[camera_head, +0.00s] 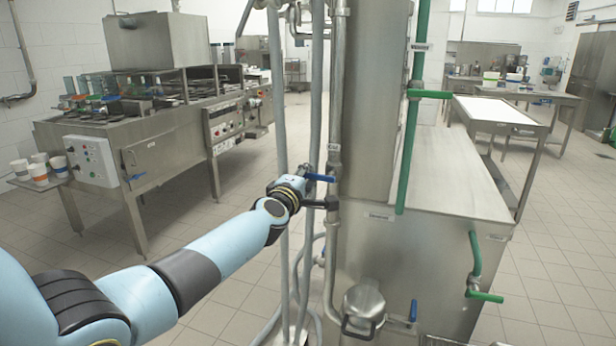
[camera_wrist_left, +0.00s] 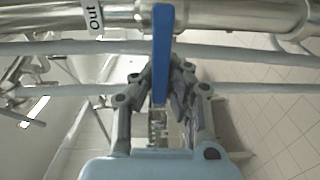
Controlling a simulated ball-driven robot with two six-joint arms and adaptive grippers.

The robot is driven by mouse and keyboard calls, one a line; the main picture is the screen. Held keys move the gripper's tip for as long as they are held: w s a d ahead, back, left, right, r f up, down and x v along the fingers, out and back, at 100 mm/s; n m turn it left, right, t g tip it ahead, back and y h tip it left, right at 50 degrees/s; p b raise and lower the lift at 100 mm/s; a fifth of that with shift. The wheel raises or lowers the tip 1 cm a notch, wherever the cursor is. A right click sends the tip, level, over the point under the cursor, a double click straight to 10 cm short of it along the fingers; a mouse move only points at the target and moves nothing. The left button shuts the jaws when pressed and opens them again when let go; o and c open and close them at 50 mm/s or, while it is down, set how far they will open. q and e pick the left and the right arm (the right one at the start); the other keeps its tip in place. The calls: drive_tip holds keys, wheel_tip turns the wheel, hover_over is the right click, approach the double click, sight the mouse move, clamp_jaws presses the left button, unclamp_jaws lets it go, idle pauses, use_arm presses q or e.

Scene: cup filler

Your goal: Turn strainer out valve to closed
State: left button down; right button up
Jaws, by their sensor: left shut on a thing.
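The strainer out valve has a flat blue lever handle (camera_head: 321,178) on the vertical steel pipe (camera_head: 332,240) beside the tank. In the left wrist view the blue handle (camera_wrist_left: 162,48) runs down from the pipe into my gripper, near a white label (camera_wrist_left: 93,17) reading "Out". My left gripper (camera_head: 308,180) is at the handle in the head view. In the left wrist view its fingers (camera_wrist_left: 164,95) are shut on the handle, one on each side. The valve body is partly hidden by the handle and fingers. My right gripper is in no view.
A large steel tank (camera_head: 378,110) stands right of the pipe, with green levers (camera_head: 429,94) on it. A steel pot (camera_head: 364,300) and another blue lever (camera_head: 413,310) are low down. Thin vertical pipes (camera_head: 280,110) stand close to the gripper. Floor at left is open.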

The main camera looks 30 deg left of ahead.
use_arm(q)
drive_tip(key=shift+s+f+n, duration=0.15)
drive_tip(key=shift+f+n, duration=0.15)
drive_tip(key=shift+f, duration=0.25)
drive_tip(key=c, duration=1.4)
unclamp_jaws()
drive_tip(key=shift+s+r, duration=0.1)
drive_tip(key=shift+r, duration=0.05)
drive_tip(key=shift+c, duration=0.2)
drive_tip(key=shift+o, duration=0.8)
drive_tip(key=shift+r, duration=0.15)
drive_tip(key=v, duration=1.2)
